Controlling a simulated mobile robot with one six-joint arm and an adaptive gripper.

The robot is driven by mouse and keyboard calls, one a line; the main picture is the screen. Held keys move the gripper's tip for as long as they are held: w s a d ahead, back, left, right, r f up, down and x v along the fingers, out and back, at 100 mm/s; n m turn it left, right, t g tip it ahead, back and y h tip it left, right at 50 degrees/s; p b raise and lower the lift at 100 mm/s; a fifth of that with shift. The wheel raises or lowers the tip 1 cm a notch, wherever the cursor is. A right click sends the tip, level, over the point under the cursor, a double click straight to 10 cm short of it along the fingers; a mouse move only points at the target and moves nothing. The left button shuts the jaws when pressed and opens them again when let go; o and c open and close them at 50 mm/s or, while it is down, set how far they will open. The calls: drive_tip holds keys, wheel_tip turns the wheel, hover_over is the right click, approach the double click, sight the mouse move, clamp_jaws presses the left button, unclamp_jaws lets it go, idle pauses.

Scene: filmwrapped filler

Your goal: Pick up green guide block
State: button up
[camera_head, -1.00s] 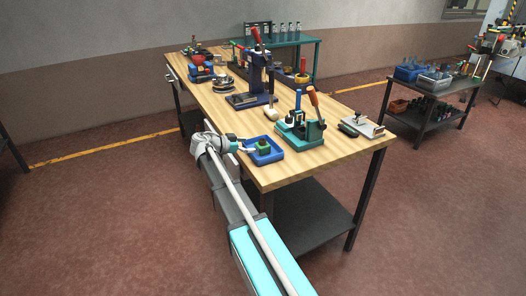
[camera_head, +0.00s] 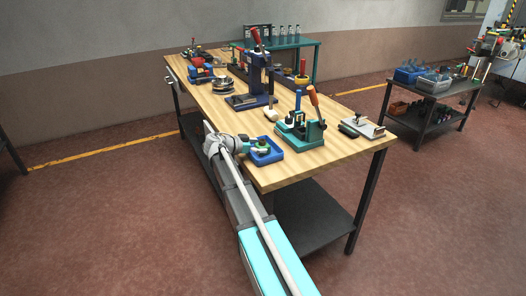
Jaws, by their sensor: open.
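The green guide block (camera_head: 262,151) sits in a small blue tray (camera_head: 272,158) near the left front edge of the wooden workbench. My gripper (camera_head: 258,147) reaches in over the tray's left side and is at the block, partly covering it. Its jaws are open. The picture is too small to tell whether the fingers stand around the block or touch it.
A grey plate fixture (camera_head: 363,127) lies at the bench's right. Bare wood (camera_head: 225,115) shows behind the tray.

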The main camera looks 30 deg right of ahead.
drive_tip(key=shift+d+f, duration=0.15)
drive_tip(key=shift+d, duration=0.45)
drive_tip(key=c, duration=1.3)
drive_tip(key=shift+o, duration=0.2)
drive_tip(key=shift+r, duration=0.2)
drive_tip(key=shift+r+p, duration=0.75)
drive_tip(key=shift+p, duration=0.2)
drive_tip(key=s+a+r+p, duration=0.3)
drive_tip(key=s+r+p, duration=0.8)
drive_tip(key=s, duration=0.2)
drive_tip(key=shift+s, duration=0.3)
